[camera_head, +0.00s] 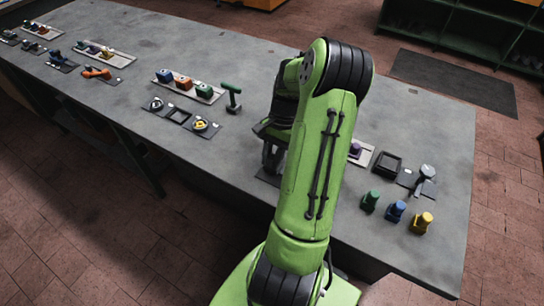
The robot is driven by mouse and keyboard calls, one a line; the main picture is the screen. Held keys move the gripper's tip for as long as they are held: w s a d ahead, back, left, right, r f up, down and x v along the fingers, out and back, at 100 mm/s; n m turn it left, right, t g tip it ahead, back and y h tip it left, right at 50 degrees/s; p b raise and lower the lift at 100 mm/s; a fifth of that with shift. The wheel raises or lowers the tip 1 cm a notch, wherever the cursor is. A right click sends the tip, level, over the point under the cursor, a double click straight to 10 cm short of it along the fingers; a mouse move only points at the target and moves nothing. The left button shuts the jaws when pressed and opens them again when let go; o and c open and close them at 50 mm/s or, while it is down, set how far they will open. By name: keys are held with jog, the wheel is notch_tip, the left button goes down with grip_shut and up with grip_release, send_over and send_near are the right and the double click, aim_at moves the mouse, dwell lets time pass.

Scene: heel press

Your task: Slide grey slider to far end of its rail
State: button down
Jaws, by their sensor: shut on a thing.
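My gripper (271,168) points down at the table, low over a dark base plate (267,179), partly covered by my green arm. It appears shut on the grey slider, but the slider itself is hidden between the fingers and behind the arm. The rail and its far end cannot be made out either.
A green T-shaped tool (232,97) and a plate with dials (181,116) stand to the left. Green, blue (396,211) and yellow pieces, a black tray (386,164) and a grey-headed part (426,174) are at the right.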

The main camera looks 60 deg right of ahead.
jog(key=s, duration=0.5)
jog(key=s+d+p, duration=0.1)
jog(key=s, duration=0.5)
jog(key=s+p, duration=0.1)
jog(key=s, duration=0.5)
jog(key=shift+s+d, duration=0.1)
jog(key=shift+d, duration=0.2)
jog(key=c, duration=1)
grip_release()
jog(key=shift+s, duration=0.15)
jog(key=shift+o, duration=0.2)
jog(key=shift+d+r+p, duration=0.2)
jog(key=shift+r+p, duration=0.2)
jog(key=p+v, duration=0.4)
jog(key=v, duration=1.1)
jog(key=shift+a, duration=0.2)
